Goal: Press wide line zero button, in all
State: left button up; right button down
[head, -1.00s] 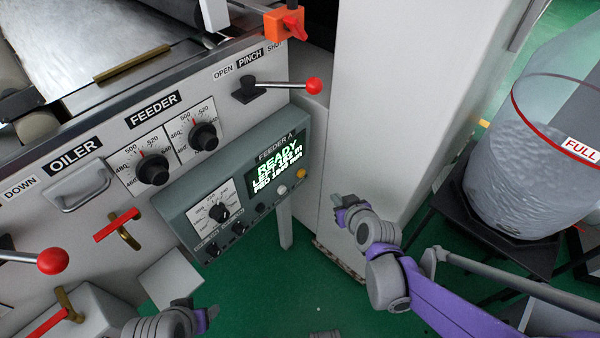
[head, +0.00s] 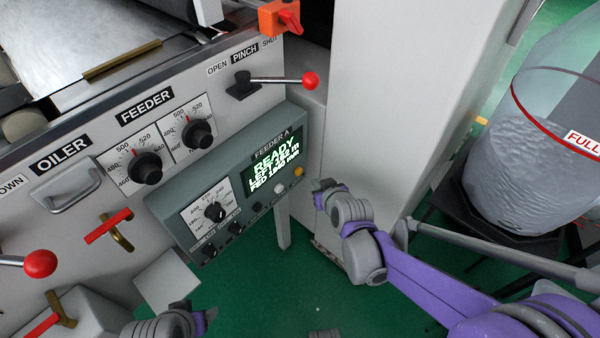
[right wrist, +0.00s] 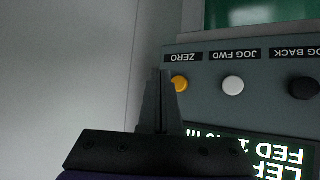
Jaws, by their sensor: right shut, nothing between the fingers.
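The feeder panel (head: 172,205) is a grey-green box with a lit screen (head: 275,165) reading READY. Its amber zero button (head: 299,171) sits at the panel's right end. In the right wrist view the panel appears upside down, with the amber button (right wrist: 180,84) beside the ZERO label. My right gripper (head: 321,190) is shut and empty, just right of the panel in the head view. In the right wrist view its fingertips (right wrist: 162,75) overlap the amber button's left edge; contact cannot be told. My left gripper (head: 208,314) is at the bottom; its jaws are unclear.
A white button (head: 279,188) and a black button (head: 257,207) lie beside the amber one. A red-knobbed pinch lever (head: 310,81) sticks out above the panel. A pale column (head: 385,100) stands behind my right gripper. A clear FULL-marked bin (head: 510,180) is at the right.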

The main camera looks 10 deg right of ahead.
jog(key=shift+w+a, duration=0.85)
jog(key=shift+w, duration=0.25)
dwell(1.3)
jog(key=shift+w+a, duration=0.25)
jog(key=shift+w, duration=0.1)
jog(key=shift+w+a, duration=0.25)
jog(key=shift+w, duration=0.1)
dwell(0.6)
dwell(0.4)
jog(key=shift+s+d, duration=0.5)
jog(key=shift+s, duration=0.2)
jog(key=s+d, duration=0.1)
jog(key=s, duration=0.1)
jog(key=s+d, duration=0.2)
jog(key=shift+p, duration=0.3)
